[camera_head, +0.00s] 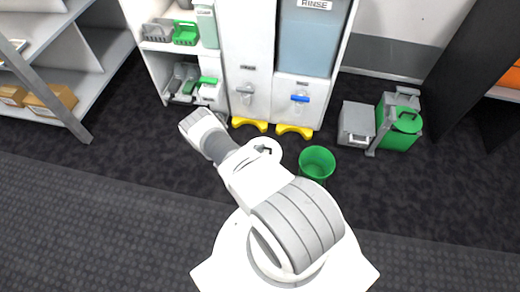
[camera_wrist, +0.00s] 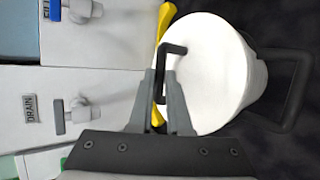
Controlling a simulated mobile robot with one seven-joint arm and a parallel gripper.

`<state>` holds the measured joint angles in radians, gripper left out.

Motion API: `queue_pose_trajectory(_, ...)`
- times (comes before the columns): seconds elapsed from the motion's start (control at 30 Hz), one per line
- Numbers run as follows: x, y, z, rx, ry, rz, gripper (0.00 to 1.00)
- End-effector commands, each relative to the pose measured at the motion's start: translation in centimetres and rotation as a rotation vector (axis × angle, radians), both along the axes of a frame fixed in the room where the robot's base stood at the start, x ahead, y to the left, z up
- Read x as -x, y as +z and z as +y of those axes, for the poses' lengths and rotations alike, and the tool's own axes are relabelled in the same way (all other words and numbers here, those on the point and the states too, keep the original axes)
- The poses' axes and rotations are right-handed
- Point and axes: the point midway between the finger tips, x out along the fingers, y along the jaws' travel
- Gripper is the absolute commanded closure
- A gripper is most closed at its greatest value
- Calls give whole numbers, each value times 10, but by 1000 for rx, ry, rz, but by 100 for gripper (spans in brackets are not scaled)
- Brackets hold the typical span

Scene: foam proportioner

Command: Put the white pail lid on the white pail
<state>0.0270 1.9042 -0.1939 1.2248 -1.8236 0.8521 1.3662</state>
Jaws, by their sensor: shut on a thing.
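The white pail lid (camera_wrist: 212,75) is a white disc with a black bent handle, seen in the wrist view. My gripper (camera_wrist: 162,85) is shut on that handle, one finger on each side. The white pail (camera_wrist: 258,82) shows as a strip of pale wall beyond the lid's right edge, with a dark bail at its right. The lid covers the pail's mouth from this angle; I cannot tell whether it rests on the rim or hovers just above. In the head view the lid (camera_head: 270,157) shows beside my arm, which hides most of the pail.
A green bucket (camera_head: 317,163) stands close to the right of the lid. The dispenser cabinet (camera_head: 248,85) with yellow feet (camera_head: 294,131) is just behind. A grey box (camera_head: 356,123) and a green container (camera_head: 398,122) stand farther right. The dark floor in front is clear.

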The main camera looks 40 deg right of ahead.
Motion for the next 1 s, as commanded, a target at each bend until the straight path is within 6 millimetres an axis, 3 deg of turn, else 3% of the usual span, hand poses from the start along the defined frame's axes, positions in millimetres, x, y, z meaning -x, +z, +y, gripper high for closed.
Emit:
queue_pose_trajectory(0.43, 0, -9, -1, 0, -1, 0, 100)
queue_pose_trajectory(0.47, 0, -9, -1, 1, -1, 0, 82)
queue_pose_trajectory(0.53, 0, -9, -1, 1, -1, 0, 72)
queue_pose_trajectory(1.0, 2, 0, 10, 1, 2, 0, 72)
